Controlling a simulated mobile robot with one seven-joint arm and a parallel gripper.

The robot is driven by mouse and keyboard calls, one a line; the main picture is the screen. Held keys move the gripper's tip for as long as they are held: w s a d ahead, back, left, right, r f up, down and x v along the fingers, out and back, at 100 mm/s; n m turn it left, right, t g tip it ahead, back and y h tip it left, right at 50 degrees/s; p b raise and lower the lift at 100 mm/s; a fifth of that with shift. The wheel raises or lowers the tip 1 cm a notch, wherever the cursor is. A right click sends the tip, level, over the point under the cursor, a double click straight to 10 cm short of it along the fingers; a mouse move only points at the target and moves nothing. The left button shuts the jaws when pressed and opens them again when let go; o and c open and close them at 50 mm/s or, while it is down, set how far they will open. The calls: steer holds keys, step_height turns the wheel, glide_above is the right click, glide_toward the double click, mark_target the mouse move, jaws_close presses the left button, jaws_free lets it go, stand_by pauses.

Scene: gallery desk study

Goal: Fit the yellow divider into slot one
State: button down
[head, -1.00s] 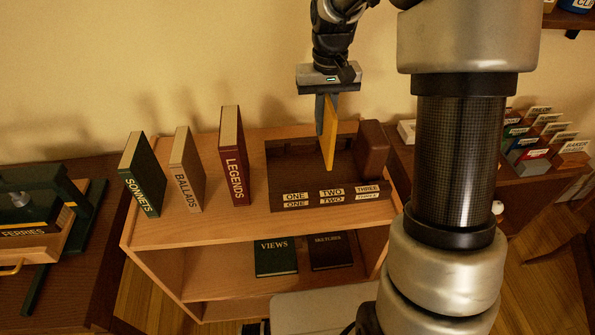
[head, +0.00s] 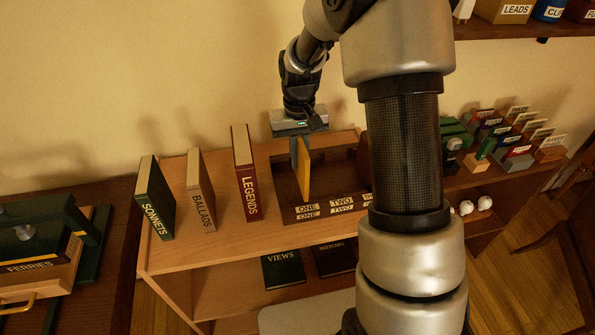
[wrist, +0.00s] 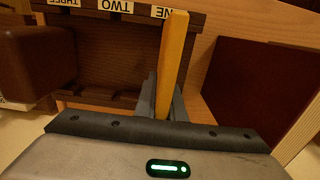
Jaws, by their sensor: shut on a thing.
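My gripper (head: 300,142) is shut on the yellow divider (head: 304,172), a thin upright panel, and holds it over the left part of the dark brown slotted rack (head: 345,208). The rack's front carries labels ONE, TWO and THREE; the ONE label (head: 307,208) is just in front of the divider. In the wrist view the divider (wrist: 173,60) stands between the fingers and covers part of the ONE label. Whether its lower edge touches the rack floor cannot be told. My arm hides the rack's right side in the head view.
Books SONNETS (head: 155,200), BALLADS (head: 201,190) and LEGENDS (head: 246,175) stand left of the rack on the wooden shelf (head: 185,255). A brown block (wrist: 38,60) stands at the rack's THREE end. Bare wood lies between LEGENDS and the rack.

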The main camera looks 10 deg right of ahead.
mark_target(299, 169)
steer(key=shift+f, duration=1.95)
steer(key=shift+f, duration=0.15)
steer(key=c, duration=1.8)
jaws_free()
steer(key=shift+c, duration=0.2)
